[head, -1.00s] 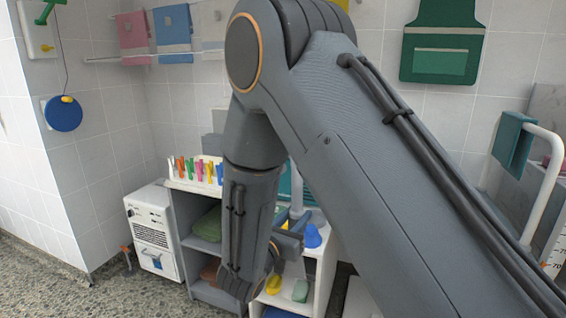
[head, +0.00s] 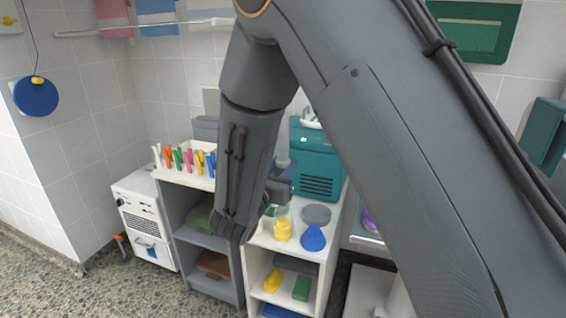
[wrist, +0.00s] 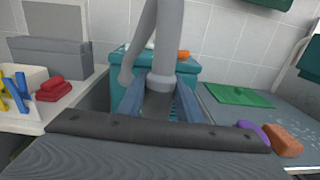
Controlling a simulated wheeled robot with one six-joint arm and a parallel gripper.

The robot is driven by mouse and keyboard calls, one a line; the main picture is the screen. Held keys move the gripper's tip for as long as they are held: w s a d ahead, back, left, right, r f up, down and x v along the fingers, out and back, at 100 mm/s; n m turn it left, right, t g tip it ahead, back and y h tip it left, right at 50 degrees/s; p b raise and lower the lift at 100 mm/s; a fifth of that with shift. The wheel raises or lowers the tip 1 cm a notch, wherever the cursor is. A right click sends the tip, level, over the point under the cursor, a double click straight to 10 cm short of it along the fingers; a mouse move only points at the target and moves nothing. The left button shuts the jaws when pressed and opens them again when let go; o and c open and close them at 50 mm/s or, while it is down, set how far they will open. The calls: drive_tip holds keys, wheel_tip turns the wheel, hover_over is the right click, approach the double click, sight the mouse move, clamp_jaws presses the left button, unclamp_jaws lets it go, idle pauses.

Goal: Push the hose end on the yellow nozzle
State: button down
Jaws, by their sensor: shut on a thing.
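My gripper (head: 281,190) is above the white shelf unit's top, partly hidden by my arm in the head view. In the wrist view its two blue-grey fingers (wrist: 159,100) are shut on a pale grey hose (wrist: 169,40) with a thicker collar. The hose's lower end is hidden between the fingers. A yellow upright piece (head: 283,231), which looks like the yellow nozzle, stands on the white top just below my gripper, apart from it. A blue cone-shaped piece (head: 313,238) stands to its right.
A teal vented box (head: 318,168) stands behind. A grey disc (head: 316,214) lies beside the nozzle. A rack of coloured pegs (head: 185,168) is to the left. Purple (wrist: 252,131) and orange-brown (wrist: 283,140) items lie at right in the wrist view.

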drive_tip(key=shift+f+b, duration=2.3)
drive_tip(key=shift+f, duration=1.35)
drive_tip(key=shift+s+f+b, duration=0.1)
drive_tip(key=shift+f+b, duration=0.6)
drive_tip(key=shift+f, duration=0.6)
idle(0.3)
drive_tip(key=shift+r+p, duration=6.65)
drive_tip(key=shift+r, duration=3.9)
